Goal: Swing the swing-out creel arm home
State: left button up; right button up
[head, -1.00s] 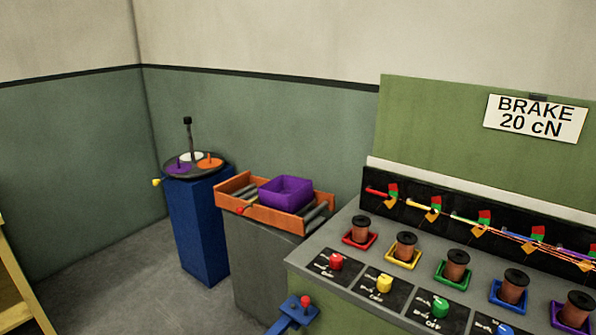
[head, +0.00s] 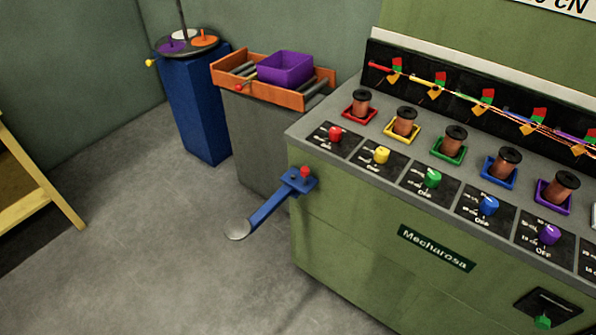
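The swing-out creel arm (head: 267,208) is a blue bar on the left front corner of the green machine (head: 345,219). It sticks out from the machine toward the lower left, over the floor. Its hinge end has a blue bracket with a red knob (head: 305,172) on top. Its free end carries a round grey plate (head: 238,231), with nothing on it. Neither of my grippers is in the head view.
A grey stand with an orange roller tray (head: 260,97) and purple bin (head: 285,69) is behind the arm. A blue pedestal (head: 197,110) stands further left. A yellow wooden frame (head: 40,190) is at the left edge. The floor (head: 150,250) between is clear.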

aim_at(237, 228)
jog(key=z, duration=0.35)
jog(key=i+j+z, duration=0.1)
jog(key=j+z, duration=0.6)
jog(key=z, duration=0.2)
jog(key=j+z, duration=0.1)
jog(key=j, duration=0.45)
jog(key=k+j+z, duration=0.1)
jog(key=j, duration=0.45)
jog(key=j+z, duration=0.15)
jog(key=j, duration=0.4)
jog(key=k+j+z, duration=0.1)
jog(key=j, duration=0.45)
jog(key=k, duration=0.05)
